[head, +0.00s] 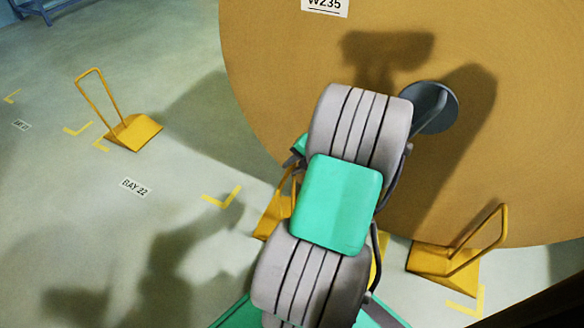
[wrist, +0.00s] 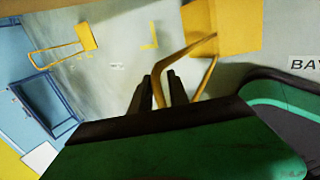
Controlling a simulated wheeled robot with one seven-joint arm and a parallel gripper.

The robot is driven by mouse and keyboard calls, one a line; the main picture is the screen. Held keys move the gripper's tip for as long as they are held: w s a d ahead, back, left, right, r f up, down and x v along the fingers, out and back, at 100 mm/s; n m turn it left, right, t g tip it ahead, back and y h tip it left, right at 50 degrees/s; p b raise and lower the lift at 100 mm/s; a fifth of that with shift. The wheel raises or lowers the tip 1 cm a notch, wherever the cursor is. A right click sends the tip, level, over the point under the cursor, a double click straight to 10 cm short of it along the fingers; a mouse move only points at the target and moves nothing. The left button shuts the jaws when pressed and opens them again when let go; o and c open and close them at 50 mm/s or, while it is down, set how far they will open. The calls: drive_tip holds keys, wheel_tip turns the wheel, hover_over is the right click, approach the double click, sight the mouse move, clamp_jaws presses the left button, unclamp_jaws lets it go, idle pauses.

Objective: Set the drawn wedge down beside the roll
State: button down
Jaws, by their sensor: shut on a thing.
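My gripper (wrist: 160,90) is shut on the upright loop handle of a yellow wedge (wrist: 235,25), seen in the wrist view. In the head view this wedge (head: 270,217) shows partly behind my arm, near the lower left edge of the big brown roll (head: 290,60). My arm hides the gripper's fingertips there and much of the wedge. I cannot tell whether the wedge touches the floor or the roll. Another yellow wedge (head: 450,262) sits at the roll's lower right, its handle leaning up to the right.
A third yellow wedge (head: 135,132) stands on the floor at the left, also seen in the wrist view (wrist: 87,37). Yellow corner marks (head: 222,196) and a BAY 22 label (head: 136,188) lie on the floor. The floor between is clear. A blue frame (wrist: 45,105) shows at the wrist view's left.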

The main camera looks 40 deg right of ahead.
drive_tip(key=shift+s+a+f, duration=0.15)
drive_tip(key=shift+s+f, duration=0.15)
drive_tip(key=shift+f, duration=0.25)
drive_tip(key=shift+s+a+f, duration=0.15)
drive_tip(key=shift+s+f, duration=0.1)
drive_tip(key=shift+f, duration=0.3)
drive_tip(key=c, duration=1.4)
unclamp_jaws()
drive_tip(key=shift+d, duration=0.1)
drive_tip(key=shift+c, duration=0.2)
drive_tip(key=o, duration=0.3)
drive_tip(key=shift+o, duration=0.2)
drive_tip(key=shift+w+r, duration=0.15)
